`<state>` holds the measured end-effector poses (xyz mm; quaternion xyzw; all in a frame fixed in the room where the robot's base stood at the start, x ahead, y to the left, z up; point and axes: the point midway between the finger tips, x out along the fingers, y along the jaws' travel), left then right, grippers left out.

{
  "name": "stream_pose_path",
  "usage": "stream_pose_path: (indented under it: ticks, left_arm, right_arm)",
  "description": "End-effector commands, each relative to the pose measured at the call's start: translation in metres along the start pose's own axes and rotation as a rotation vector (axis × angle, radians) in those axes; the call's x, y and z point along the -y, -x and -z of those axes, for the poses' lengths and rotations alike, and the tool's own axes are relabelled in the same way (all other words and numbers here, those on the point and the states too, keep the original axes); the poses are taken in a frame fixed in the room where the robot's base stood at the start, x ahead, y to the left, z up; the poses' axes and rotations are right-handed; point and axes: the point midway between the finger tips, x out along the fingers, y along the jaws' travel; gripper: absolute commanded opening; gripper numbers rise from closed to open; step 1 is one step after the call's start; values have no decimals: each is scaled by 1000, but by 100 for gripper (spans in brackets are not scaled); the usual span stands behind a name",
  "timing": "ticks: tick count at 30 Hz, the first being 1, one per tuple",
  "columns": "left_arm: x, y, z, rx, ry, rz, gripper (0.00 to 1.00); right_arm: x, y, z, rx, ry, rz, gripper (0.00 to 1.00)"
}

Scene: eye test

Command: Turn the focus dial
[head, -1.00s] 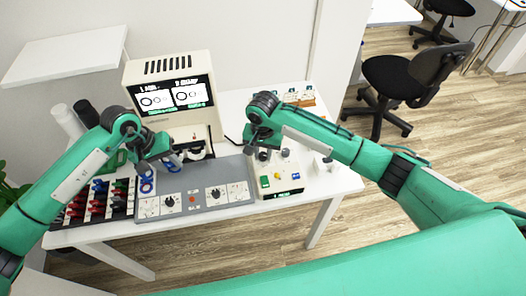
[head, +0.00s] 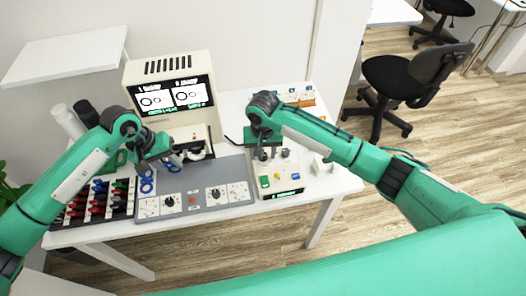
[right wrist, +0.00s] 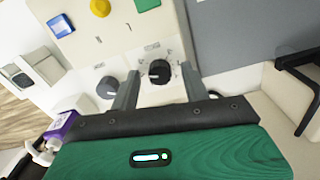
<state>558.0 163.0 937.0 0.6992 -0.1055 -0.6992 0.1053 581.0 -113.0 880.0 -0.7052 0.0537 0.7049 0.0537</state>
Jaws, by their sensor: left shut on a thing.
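A black dial with a white pointer line (right wrist: 159,72) stands on a white control box (head: 282,191). In the right wrist view it lies between the two fingers of my right gripper (right wrist: 160,80). The fingers are apart, one on each side of the dial; I cannot tell whether they touch it. In the head view my right gripper (head: 267,155) is low over the box and hides the dial. My left gripper (head: 160,164) is shut on a blue-rimmed ring-like thing (head: 147,186), held over the left end of the grey panel.
A grey panel (head: 192,192) with black dials and a white machine with a screen (head: 172,96) stand on the white table. A rack of coloured pieces (head: 97,200) is at the left. A second, grey knob (right wrist: 109,87) is beside my right gripper. Green, yellow and blue buttons are nearby.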

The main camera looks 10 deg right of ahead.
Motion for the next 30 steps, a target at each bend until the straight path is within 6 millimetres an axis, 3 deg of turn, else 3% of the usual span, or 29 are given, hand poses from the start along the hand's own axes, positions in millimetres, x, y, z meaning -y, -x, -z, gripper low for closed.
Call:
stream_pose_path:
  ticks: [8, 21, 30]
  left_arm:
    - [0, 0, 0, 0, 0, 0, 12]
    - [0, 0, 0, 0, 0, 0, 12]
    - [0, 0, 0, 0, 0, 0, 12]
  right_arm:
    - [0, 10, 0, -2, 0, 2, 47]
    - [1, 97, 0, -2, 1, 3, 47]
    - [0, 120, 0, 0, 0, 1, 47]
